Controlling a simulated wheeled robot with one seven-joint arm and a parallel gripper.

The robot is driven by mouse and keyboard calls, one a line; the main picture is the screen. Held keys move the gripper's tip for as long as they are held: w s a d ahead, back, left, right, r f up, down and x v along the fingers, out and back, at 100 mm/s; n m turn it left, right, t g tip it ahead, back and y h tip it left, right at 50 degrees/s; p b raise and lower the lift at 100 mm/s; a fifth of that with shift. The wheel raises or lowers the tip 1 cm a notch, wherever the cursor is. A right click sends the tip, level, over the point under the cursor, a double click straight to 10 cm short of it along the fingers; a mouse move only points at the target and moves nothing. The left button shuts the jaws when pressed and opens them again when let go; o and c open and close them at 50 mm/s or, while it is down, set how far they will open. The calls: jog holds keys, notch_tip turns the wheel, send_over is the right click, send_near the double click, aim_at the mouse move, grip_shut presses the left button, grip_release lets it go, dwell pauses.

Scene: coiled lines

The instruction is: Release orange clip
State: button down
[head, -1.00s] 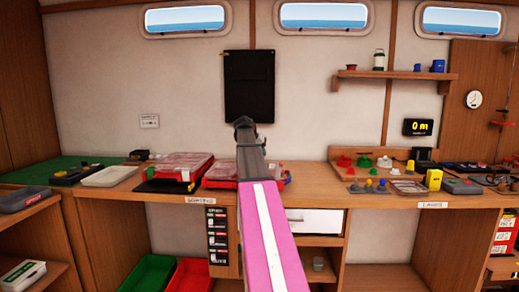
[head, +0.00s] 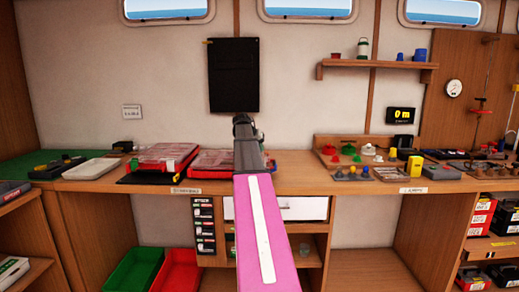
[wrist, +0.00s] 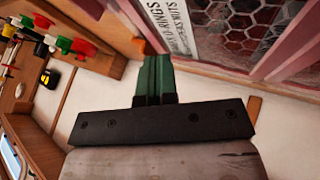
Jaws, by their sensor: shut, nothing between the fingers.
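I cannot make out an orange clip for certain in either view. A tiny orange-yellow piece (head: 208,41) sits at the top left corner of a black panel (head: 234,78) on the wall. My gripper (head: 242,120) shows small and dark at the end of my pink arm, in front of the wall below that panel. In the wrist view my gripper's green fingers (wrist: 155,70) are together with nothing between them. My arm hides part of the bench behind it.
A long wooden bench (head: 330,184) runs along the wall. Red-lidded boxes (head: 163,157) stand left of my arm and coloured fittings (head: 350,158) to its right. A shelf (head: 375,68) hangs at upper right. Green (head: 134,270) and red bins (head: 177,272) sit below.

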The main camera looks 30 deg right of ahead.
jog(key=shift+s+d+r+t+y, duration=0.25)
jog(key=shift+d+t+y, duration=0.1)
jog(key=shift+y, duration=0.25)
jog(key=shift+s+d+r+m, duration=0.1)
jog(key=shift+s+d+m, duration=0.05)
jog(key=shift+d+m, duration=0.15)
jog(key=d+t+y, duration=0.1)
jog(key=s+d+y, duration=0.1)
jog(key=shift+s+r+m+t+y, duration=0.15)
jog(key=shift+m+t+y, duration=0.15)
jog(key=shift+t+y, duration=0.1)
jog(key=d+t+y, duration=0.1)
jog(key=s+d+t+y, duration=0.1)
jog(key=y, duration=0.1)
jog(key=s+d+f+m+t+y, duration=0.1)
jog(key=shift+y, duration=0.3)
jog(key=shift+r, duration=0.1)
jog(key=shift+a, duration=0.2)
jog(key=shift+w+a+f, duration=0.35)
jog(key=shift+a+f, duration=0.1)
